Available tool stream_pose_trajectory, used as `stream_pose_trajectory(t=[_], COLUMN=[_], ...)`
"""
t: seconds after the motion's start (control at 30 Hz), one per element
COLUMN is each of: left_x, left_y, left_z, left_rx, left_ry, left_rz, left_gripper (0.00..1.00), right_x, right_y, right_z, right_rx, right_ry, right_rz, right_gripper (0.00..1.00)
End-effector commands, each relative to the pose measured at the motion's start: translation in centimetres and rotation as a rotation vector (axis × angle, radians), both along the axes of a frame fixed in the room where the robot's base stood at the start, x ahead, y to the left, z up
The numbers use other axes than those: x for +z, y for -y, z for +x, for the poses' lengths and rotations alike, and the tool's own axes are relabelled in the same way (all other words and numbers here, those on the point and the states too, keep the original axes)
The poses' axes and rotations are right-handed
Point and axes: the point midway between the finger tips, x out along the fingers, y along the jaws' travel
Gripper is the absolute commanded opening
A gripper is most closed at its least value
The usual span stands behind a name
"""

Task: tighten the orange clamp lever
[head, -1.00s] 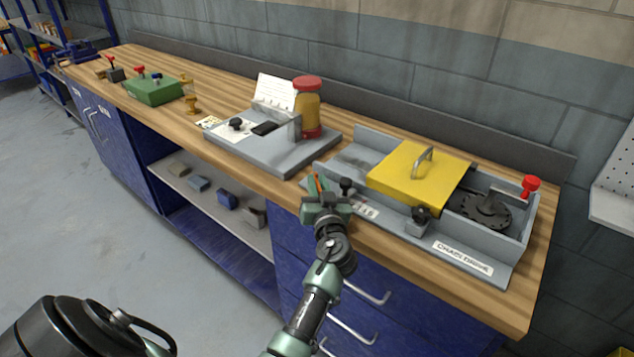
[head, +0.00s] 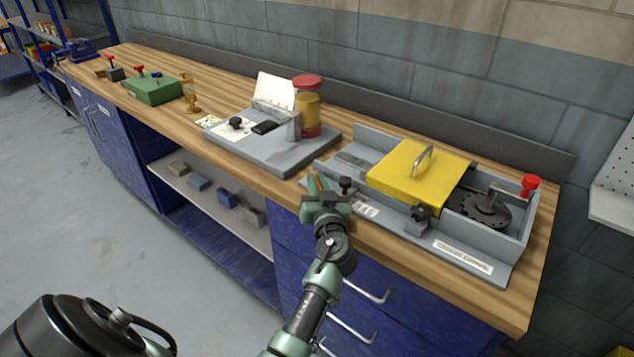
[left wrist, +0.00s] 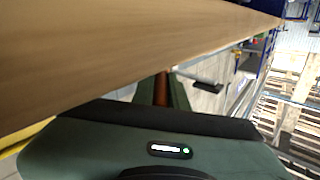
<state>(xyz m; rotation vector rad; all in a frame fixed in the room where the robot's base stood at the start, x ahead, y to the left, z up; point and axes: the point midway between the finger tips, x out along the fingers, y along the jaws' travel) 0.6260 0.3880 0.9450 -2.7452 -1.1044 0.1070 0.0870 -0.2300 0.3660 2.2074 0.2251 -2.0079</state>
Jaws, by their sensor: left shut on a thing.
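The orange clamp lever (head: 316,182) is a small slim bar at the left front corner of the grey chain drive tray (head: 472,250), mostly hidden by my gripper in the head view. My left gripper (head: 318,190) reaches up to it from the table's front edge and is shut on it. In the left wrist view the lever (left wrist: 161,89) shows as a brownish-orange strip between the dark green fingers. How tight the clamp is cannot be told. My right gripper is not in view.
A black knob (head: 346,184) stands just right of my left gripper. A yellow cover (head: 408,178) with a handle and a red-knobbed crank (head: 530,185) are farther right. A grey base plate (head: 262,155) with a red and amber cylinder lies to the left.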

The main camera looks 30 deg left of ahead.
Motion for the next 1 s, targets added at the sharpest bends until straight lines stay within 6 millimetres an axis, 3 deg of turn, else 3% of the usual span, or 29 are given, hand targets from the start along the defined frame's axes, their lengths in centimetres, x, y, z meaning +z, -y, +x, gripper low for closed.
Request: stream_pose_trajectory(t=[0.67, 1.0], left_x=[0.2, 0.5], left_y=[-0.1, -0.7], left_z=[0.0, -0.5], left_rx=[-0.006, -0.146], left_ry=[0.003, 0.001], left_rz=[0.0, 0.004], left_gripper=[0.0, 0.0], right_x=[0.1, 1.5], right_y=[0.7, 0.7], right_z=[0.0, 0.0], right_rx=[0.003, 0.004], right_ry=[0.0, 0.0], right_rz=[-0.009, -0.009], right_gripper=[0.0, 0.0])
